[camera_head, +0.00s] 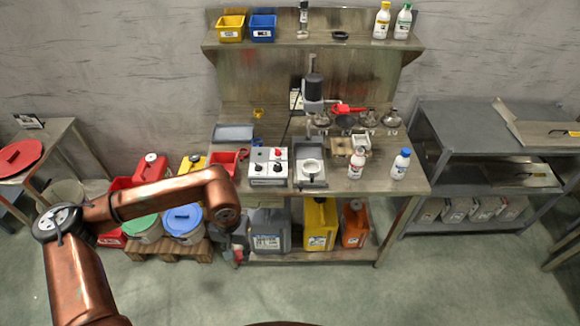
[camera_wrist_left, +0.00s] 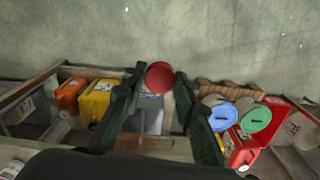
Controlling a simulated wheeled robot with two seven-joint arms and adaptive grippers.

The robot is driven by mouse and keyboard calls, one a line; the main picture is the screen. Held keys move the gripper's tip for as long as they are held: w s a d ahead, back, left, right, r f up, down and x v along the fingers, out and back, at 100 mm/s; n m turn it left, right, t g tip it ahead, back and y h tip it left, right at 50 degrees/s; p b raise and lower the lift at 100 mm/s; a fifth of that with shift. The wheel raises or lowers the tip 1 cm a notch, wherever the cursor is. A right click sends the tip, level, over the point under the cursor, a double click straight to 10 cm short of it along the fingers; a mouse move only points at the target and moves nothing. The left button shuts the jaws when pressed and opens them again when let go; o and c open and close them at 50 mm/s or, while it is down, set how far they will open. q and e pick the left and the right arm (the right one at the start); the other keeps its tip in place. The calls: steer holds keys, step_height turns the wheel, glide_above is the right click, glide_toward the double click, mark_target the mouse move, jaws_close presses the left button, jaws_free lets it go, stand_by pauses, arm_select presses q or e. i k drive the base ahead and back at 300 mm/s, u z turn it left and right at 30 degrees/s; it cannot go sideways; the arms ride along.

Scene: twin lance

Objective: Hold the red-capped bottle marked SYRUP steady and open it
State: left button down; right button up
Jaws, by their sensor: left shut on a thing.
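My left gripper (camera_head: 236,254) hangs in front of the bench's left side, low beside the grey canister. In the left wrist view its two dark fingers (camera_wrist_left: 157,80) are shut on a round red thing (camera_wrist_left: 159,77) that looks like a cap seen from above. Whether a bottle is under it I cannot tell. A small white bottle with red on its label (camera_head: 356,164) stands upright on the bench's right part, apart from my left gripper. Its top is too small to read clearly, and so is its lettering. My right gripper is out of view.
A blue-capped bottle (camera_head: 400,164) stands beside it. The bench (camera_head: 418,185) also holds a white control box (camera_head: 268,167) and a stand mixer (camera_head: 314,90). Grey, yellow and orange canisters stand below. Coloured drums stand on a pallet at left. Floor in front is clear.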

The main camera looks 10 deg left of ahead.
mark_target(357, 161)
steer(key=u, duration=0.75)
steer(key=i, duration=0.75)
steer(key=z, duration=2.1)
